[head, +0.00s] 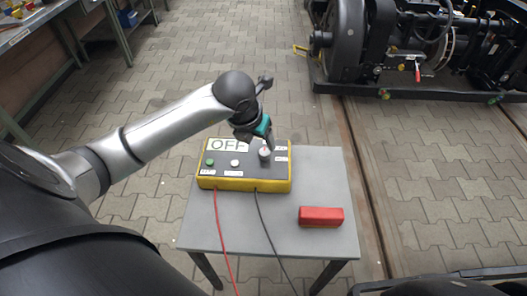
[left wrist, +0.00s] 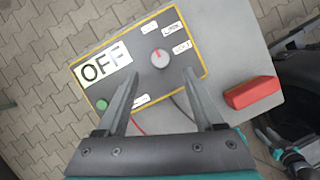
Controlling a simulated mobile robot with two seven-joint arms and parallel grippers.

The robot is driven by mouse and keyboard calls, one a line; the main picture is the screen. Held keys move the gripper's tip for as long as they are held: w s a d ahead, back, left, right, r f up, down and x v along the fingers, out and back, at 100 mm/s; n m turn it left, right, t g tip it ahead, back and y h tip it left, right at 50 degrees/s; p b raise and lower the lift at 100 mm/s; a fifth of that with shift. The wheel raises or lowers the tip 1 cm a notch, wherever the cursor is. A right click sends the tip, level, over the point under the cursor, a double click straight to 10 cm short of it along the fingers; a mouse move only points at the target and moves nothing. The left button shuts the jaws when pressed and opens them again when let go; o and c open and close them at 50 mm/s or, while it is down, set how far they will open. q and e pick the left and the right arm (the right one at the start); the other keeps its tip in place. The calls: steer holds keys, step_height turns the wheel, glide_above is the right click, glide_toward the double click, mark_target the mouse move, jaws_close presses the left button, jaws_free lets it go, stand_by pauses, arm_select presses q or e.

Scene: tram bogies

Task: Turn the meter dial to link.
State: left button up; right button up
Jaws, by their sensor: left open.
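The meter (head: 233,183) is a yellow-edged box with a dark top on a small grey table. It has a large OFF sign (left wrist: 105,64) and a round pale dial (left wrist: 161,59) with a red mark. In the left wrist view the mark points up and slightly left. Small white labels stand around the dial, one reading like LINK (left wrist: 172,29); the others are too small to read surely. My left gripper (left wrist: 161,75) is open above the meter, its fingers on either side of the dial in that view. Contact cannot be told.
A green button (left wrist: 102,104) and a white one (head: 234,163) are on the meter. Red and black cables run off the front edge. A red block (head: 321,216) lies on the grey table (head: 330,180). A bogie (head: 400,50) stands behind at right; a workbench (head: 40,40) at far left.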

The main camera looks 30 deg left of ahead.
mark_target(264, 152)
arm_select(q)
steer(key=b+x, duration=0.1)
steer(key=x, duration=0.4)
steer(key=shift+b, duration=0.35)
steer(key=shift+b+x, duration=0.4)
steer(key=shift+x, duration=0.7)
arm_select(e)
steer(key=w+a+r, duration=0.2)
steer(key=w+r, duration=0.1)
steer(key=r, duration=0.1)
steer(key=shift+a+r, duration=0.35)
arm_select(q)
steer(key=shift+c, duration=0.3)
jaws_close()
